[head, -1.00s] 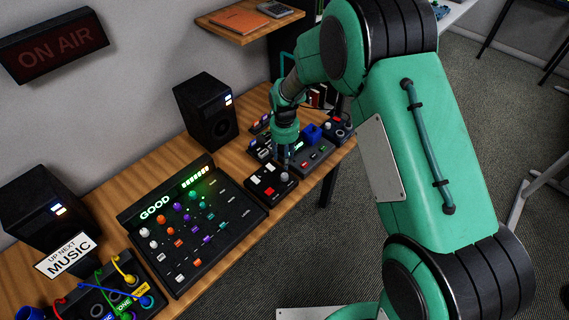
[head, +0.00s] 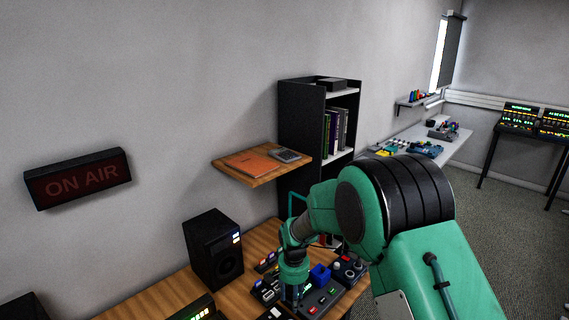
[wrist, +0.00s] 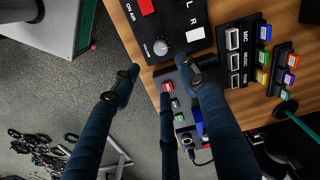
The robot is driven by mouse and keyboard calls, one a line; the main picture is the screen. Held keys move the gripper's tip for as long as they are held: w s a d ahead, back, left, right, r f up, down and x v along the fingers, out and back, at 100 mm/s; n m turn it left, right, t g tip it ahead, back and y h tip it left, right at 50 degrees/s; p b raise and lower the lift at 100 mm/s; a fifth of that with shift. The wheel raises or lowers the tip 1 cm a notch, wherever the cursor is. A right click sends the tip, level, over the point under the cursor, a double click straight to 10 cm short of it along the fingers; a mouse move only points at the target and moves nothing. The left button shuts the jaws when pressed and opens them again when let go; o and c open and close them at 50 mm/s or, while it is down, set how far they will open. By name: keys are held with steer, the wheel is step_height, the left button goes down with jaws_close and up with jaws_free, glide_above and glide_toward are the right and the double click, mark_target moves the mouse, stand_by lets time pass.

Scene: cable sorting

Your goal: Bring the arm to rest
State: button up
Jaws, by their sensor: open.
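My arm is green with black joints and reaches over the wooden desk (head: 170,301). My gripper (head: 292,298) points down above the small control boxes at the bottom of the head view. In the wrist view its dark blue fingers are spread apart and nothing is between them (wrist: 160,80). Below them are a black box with a volume knob (wrist: 162,47) and a red button, and a grey box with small red and green buttons (wrist: 176,103). The fingers hide part of the grey box. Contact between fingers and boxes cannot be told.
A black speaker (head: 213,250) stands left of my gripper. A wooden wall shelf (head: 262,172) and a black bookcase (head: 301,130) are behind my arm. A switch panel (wrist: 235,55) lies on the desk to the right in the wrist view. Open carpet (head: 510,230) lies at right.

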steer(key=s+d+r+n+t, duration=0.1)
steer(key=s+d+r, duration=0.25)
steer(key=r, duration=0.55)
steer(key=s+d+r+t, duration=0.1)
steer(key=s+d+r, duration=0.2)
steer(key=s+r, duration=0.35)
steer(key=s+d+r+n, duration=0.15)
steer(key=d+r, duration=0.25)
steer(key=r, duration=0.7)
steer(key=s+d+r+t, duration=0.1)
steer(key=s+d+r, duration=0.1)
steer(key=s, duration=0.6)
steer(key=s+d+r+n+t, duration=0.1)
steer(key=s+d+r, duration=0.2)
steer(key=s, duration=0.6)
steer(key=s+d+r+n+t, duration=0.1)
steer(key=s+r, duration=0.3)
steer(key=s, duration=0.4)
steer(key=shift+s+d, duration=0.25)
steer(key=shift+d, duration=0.45)
